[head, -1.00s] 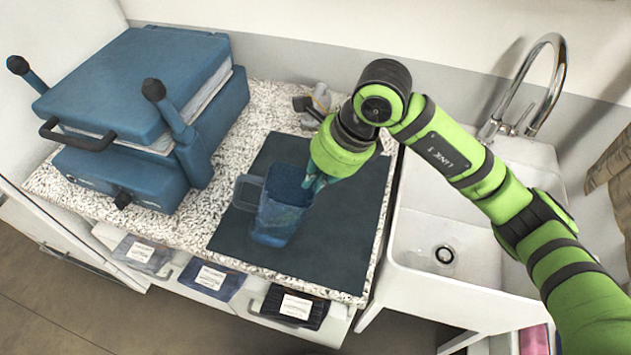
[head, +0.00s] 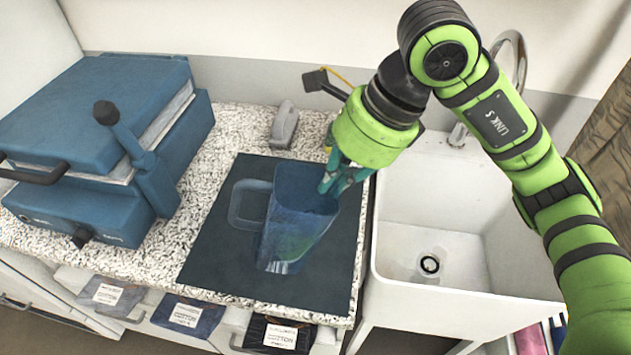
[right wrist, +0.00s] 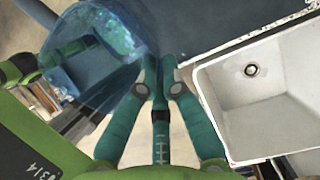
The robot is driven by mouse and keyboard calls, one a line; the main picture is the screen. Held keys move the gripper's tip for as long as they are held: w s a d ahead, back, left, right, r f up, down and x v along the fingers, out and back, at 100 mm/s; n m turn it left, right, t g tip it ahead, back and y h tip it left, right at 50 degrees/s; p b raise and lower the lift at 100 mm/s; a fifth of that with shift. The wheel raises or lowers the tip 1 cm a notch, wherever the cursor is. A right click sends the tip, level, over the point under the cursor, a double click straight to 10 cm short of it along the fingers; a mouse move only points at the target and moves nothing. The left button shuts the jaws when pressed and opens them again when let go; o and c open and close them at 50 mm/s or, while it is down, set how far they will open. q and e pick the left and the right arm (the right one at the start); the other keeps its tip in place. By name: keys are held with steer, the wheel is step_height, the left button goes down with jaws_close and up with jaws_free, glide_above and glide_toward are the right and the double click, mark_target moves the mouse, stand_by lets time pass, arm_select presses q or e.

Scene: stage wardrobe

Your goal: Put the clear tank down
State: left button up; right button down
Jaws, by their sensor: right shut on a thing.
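The clear tank (head: 290,225) is a see-through, blue-tinted jug with a handle on its left side. In the head view it is upright or slightly tilted over the dark mat (head: 215,250) on the speckled counter. I cannot tell whether its base touches the mat. My right gripper (head: 335,182) is shut on the tank's upper right wall, near the rim. In the right wrist view the tank (right wrist: 110,50) fills the upper left, beside the fingertips (right wrist: 158,75).
A blue press-like machine (head: 95,150) stands on the counter's left. A small grey object (head: 284,124) lies behind the mat. A white sink (head: 405,265) with a tap (head: 458,135) adjoins the right edge. Labelled bins (head: 190,315) sit below the front edge. Bare mat surrounds the tank.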

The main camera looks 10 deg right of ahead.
steer(key=shift+s+d+r+b, duration=0.2)
steer(key=shift+s+d+r, duration=0.35)
steer(key=shift+d, duration=0.15)
steer(key=shift+s+d+r+b, duration=0.2)
steer(key=shift+s+d+r, duration=0.3)
steer(key=shift+d, duration=0.2)
stand_by(1.3)
